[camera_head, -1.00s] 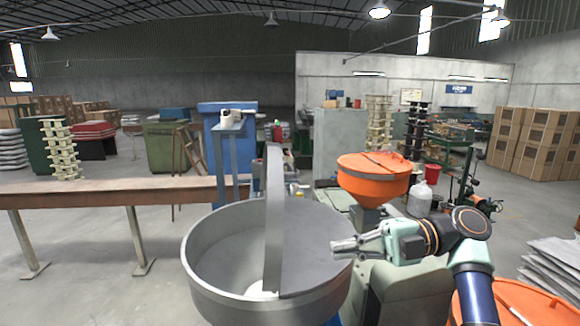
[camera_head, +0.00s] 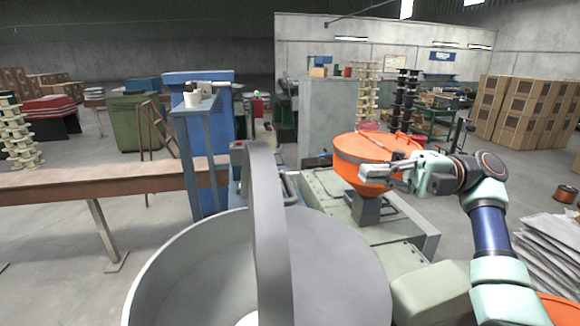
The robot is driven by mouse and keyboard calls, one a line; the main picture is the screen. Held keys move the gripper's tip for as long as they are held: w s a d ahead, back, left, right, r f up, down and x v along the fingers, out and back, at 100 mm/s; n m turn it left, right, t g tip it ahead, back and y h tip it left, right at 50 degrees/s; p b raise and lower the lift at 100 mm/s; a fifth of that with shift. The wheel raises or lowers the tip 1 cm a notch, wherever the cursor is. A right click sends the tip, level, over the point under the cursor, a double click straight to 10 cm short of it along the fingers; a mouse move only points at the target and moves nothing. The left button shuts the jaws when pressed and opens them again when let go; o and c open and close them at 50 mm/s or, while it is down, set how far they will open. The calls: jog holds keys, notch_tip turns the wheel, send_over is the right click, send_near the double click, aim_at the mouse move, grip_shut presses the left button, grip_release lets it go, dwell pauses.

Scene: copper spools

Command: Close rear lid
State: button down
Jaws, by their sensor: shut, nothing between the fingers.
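A large grey round tub (camera_head: 165,275) fills the lower middle of the view. Its right half is covered by a flat grey lid (camera_head: 335,265). A second grey lid (camera_head: 268,225) stands upright along the tub's middle, seen nearly edge-on, and the left half of the tub is open. My gripper (camera_head: 366,173) is shut and empty, pointing left. In the picture it lies in front of the orange hopper (camera_head: 350,178), above and to the right of the tub, and apart from the upright lid. Whether it touches the hopper I cannot tell.
The hopper stands on a pale green machine (camera_head: 325,203) behind the tub. A blue stand (camera_head: 207,145) and a brown beam (camera_head: 100,183) lie to the left. Grey sheets (camera_head: 550,245) are stacked at the right. Open floor (camera_head: 60,245) shows at the left.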

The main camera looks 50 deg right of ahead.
aim_at(274, 218)
jog(key=p+x, duration=0.3)
jog(key=x, duration=1)
jog(key=shift+a, duration=0.25)
jog(key=shift+w, duration=0.15)
